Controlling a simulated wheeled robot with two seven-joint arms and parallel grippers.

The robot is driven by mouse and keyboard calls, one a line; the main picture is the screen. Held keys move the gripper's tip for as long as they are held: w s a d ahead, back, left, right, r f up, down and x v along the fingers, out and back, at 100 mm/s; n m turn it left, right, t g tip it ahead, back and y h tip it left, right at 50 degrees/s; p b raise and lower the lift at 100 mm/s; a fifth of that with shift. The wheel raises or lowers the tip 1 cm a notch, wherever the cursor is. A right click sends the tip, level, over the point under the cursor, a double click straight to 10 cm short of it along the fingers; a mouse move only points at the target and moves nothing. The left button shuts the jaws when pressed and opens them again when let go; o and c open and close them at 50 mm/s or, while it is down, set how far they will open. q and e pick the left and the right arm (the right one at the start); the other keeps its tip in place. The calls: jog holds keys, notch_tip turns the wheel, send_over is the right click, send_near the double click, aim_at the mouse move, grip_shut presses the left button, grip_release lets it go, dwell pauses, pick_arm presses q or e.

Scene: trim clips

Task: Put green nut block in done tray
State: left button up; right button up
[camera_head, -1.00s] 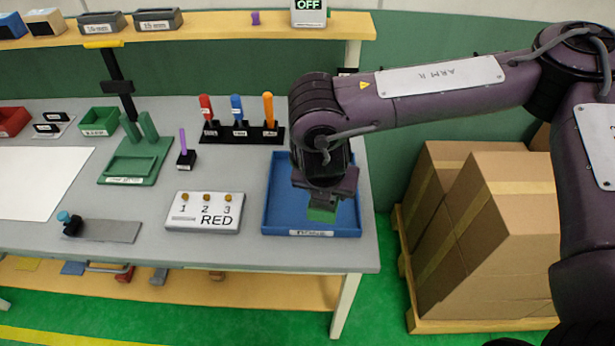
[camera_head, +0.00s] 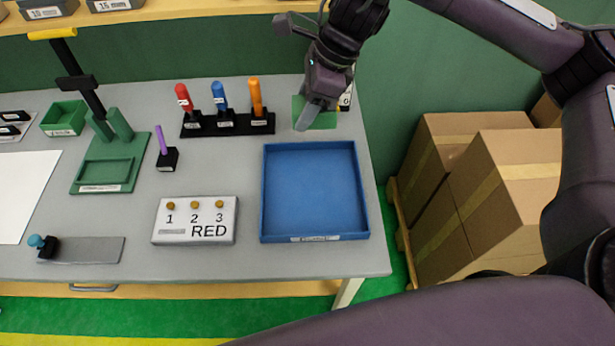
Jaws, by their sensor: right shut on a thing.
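The green nut block (camera_head: 325,119) is in my right gripper (camera_head: 311,114), at the back right of the table in the picture. The gripper is shut on it, and a grey finger crosses in front of the block. Part of the block is hidden by the finger. The blue tray (camera_head: 363,215), with a label on its front rim too small to read, lies at the right front of the table and is empty. The block shows beyond the tray's back edge, apart from it. My left gripper is not in view.
A rack (camera_head: 228,125) with red, blue and orange handled tools stands left of the gripper. A white panel (camera_head: 195,234) reading RED lies left of the tray. A small white-labelled object (camera_head: 346,97) is partly hidden behind the gripper. Cardboard boxes (camera_head: 490,190) stand right of the table.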

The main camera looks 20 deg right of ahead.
jog(key=f, duration=1.4)
jog(key=shift+s+f+b, duration=0.2)
jog(key=shift+f+b, duration=0.2)
notch_tip(320, 180, down, 4)
jog(key=shift+r+p, duration=0.1)
jog(key=shift+p, duration=0.35)
jog(key=shift+f, duration=0.55)
jog(key=o, duration=1.2)
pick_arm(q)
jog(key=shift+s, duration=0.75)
pick_arm(e)
jog(key=shift+d+r, duration=0.1)
